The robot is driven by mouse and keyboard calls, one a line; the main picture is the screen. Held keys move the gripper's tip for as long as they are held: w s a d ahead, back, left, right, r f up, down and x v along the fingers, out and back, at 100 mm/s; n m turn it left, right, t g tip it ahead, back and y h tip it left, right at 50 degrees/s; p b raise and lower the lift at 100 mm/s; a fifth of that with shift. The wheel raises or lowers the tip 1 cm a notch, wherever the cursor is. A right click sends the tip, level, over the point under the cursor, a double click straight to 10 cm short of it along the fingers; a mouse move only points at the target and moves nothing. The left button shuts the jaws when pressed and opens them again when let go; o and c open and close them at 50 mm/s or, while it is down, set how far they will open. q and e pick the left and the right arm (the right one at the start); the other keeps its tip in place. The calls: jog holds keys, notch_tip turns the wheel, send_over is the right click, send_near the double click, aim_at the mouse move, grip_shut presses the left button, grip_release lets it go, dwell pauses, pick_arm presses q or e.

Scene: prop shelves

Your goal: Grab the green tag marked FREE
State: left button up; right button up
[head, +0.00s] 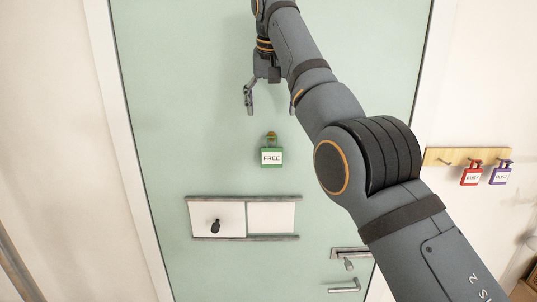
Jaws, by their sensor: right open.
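The green tag (271,163) has a white label reading FREE. It hangs upright from a small brass-coloured hook (271,135) on the pale green door (180,120). My right gripper (272,101) is in the head view just above the tag, with its fingers pointing down. My left gripper is not in view.
Below the tag is a sliding white panel (230,231) with a black knob (215,226) between rails. A door handle (345,290) sits lower right. On the right wall, a wooden rack (440,157) holds a red tag (471,177) and a purple tag (500,177).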

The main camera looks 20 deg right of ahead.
aim_at(272, 137)
jog(key=b+x, duration=0.1)
jog(key=x, duration=0.4)
jog(key=shift+s+f+b, duration=0.1)
jog(key=shift+s+b, duration=0.1)
jog(key=shift+b, duration=0.15)
jog(key=b+x, duration=0.1)
jog(key=x, duration=0.1)
jog(key=shift+f, duration=0.45)
jog(key=shift+s+f, duration=0.15)
jog(key=shift+f, duration=0.15)
jog(key=shift+w+d+f, duration=0.1)
jog(key=shift+w+f, duration=0.15)
jog(key=shift+f, duration=0.3)
jog(key=shift+s, duration=0.1)
jog(key=c, duration=0.7)
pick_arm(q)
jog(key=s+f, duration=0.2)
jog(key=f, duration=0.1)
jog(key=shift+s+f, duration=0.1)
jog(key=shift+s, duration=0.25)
pick_arm(e)
jog(key=shift+c, duration=1.1)
